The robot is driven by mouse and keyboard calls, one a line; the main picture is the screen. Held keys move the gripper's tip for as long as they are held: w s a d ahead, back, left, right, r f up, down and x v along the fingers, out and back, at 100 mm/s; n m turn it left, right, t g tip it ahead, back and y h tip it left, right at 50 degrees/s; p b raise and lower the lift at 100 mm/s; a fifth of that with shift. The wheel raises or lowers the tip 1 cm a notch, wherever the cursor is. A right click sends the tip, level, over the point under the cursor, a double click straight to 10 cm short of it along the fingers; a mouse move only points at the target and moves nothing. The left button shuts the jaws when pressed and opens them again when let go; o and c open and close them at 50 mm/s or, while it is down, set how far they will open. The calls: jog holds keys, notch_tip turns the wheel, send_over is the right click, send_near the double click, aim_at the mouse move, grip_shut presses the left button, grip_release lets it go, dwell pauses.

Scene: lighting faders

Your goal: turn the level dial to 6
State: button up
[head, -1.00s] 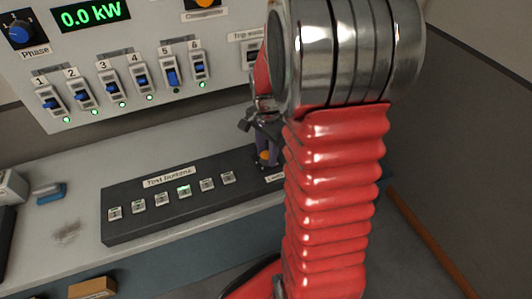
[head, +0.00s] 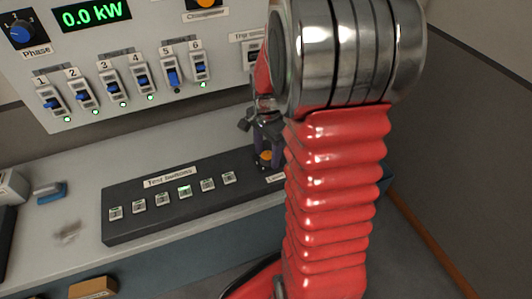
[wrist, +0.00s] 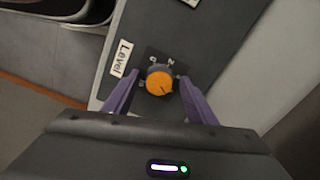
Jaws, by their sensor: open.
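The level dial (wrist: 159,80) is an orange-topped knob with a dark skirt, beside a white "Level" label (wrist: 122,58) in the wrist view. Small digits stand around it, too small to read fully. In the head view the dial (head: 265,155) shows as a bit of orange below my gripper. My gripper (wrist: 155,84) is open, with one purple finger on each side of the dial. Both fingers look apart from the knob, though their exact height over it is hard to tell. My red arm hides the area right of the dial in the head view.
The dial sits at the right end of a dark strip (head: 150,230) with several test buttons (head: 184,191). Above are several numbered faders (head: 140,82), a phase knob (head: 22,33) and a "0.0 kW" display (head: 91,14). A blue object (head: 51,191) lies on the desk.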

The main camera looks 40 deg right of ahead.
aim_at(267, 155)
notch_tip(267, 155, up, 14)
jog(key=shift+f, duration=0.15)
dwell(0.4)
jog(key=s+a+r+n+t, duration=0.2)
jog(key=s+a+n, duration=0.4)
jog(key=a+n, duration=0.2)
jog(key=s+a+r+n+t, duration=0.2)
jog(key=s+a+n, duration=0.4)
jog(key=a+n, duration=0.3)
jog(key=a+t, duration=0.1)
jog(key=a, duration=0.2)
jog(key=shift+r+t, duration=0.2)
jog(key=shift+t, duration=0.1)
jog(key=shift+a, duration=0.1)
jog(key=shift+c, duration=0.5)
